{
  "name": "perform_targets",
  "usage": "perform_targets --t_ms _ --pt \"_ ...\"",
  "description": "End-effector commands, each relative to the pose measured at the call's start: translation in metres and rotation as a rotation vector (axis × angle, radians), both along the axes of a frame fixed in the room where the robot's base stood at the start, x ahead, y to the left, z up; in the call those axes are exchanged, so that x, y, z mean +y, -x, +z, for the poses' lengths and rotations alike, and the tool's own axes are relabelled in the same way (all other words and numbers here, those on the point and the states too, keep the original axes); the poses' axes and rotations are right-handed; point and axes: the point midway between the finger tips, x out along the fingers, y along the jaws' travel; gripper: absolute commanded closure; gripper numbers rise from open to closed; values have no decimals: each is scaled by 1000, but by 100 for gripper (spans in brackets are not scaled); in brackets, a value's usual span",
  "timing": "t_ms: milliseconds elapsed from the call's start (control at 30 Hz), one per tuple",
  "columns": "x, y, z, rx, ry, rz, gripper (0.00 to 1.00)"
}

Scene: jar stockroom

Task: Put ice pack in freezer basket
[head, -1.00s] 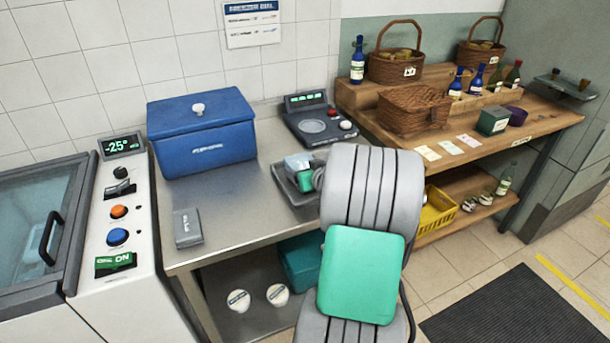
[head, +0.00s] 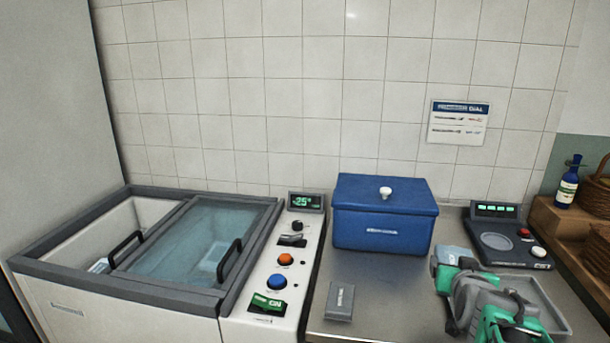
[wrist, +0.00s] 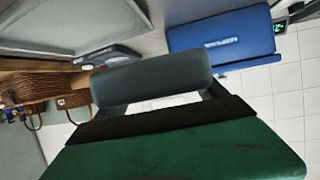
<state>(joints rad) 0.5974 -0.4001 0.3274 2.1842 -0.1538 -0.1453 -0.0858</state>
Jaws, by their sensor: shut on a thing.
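My gripper (head: 460,272), green and grey, is at the left edge of the grey tray on the steel bench. It is shut on the ice pack (head: 453,256), a pale blue block showing at its tips, mostly hidden by the gripper and arm. The wrist view shows the green gripper body (wrist: 165,150) and a dark grey rounded block across its front. The freezer (head: 150,305) stands left of the bench; its left part is open and its right part is under glass. A pale thing (head: 100,266) shows inside the opening; I cannot tell whether it is the basket.
A blue lidded box (head: 384,222) stands on the bench between freezer and tray (head: 548,300). A scale (head: 510,240) stands behind the tray. The control panel (head: 292,250) reads -25. Wooden shelving is at right.

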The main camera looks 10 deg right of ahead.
Motion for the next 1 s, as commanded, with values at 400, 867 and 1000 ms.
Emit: perform_targets --t_ms 400,867,1000 --pt "22 22 -42 1 -1 -47 83" --pt "181 1 -24 -3 0 276 83" --pt "232 -4 -3 -3 0 385 83"
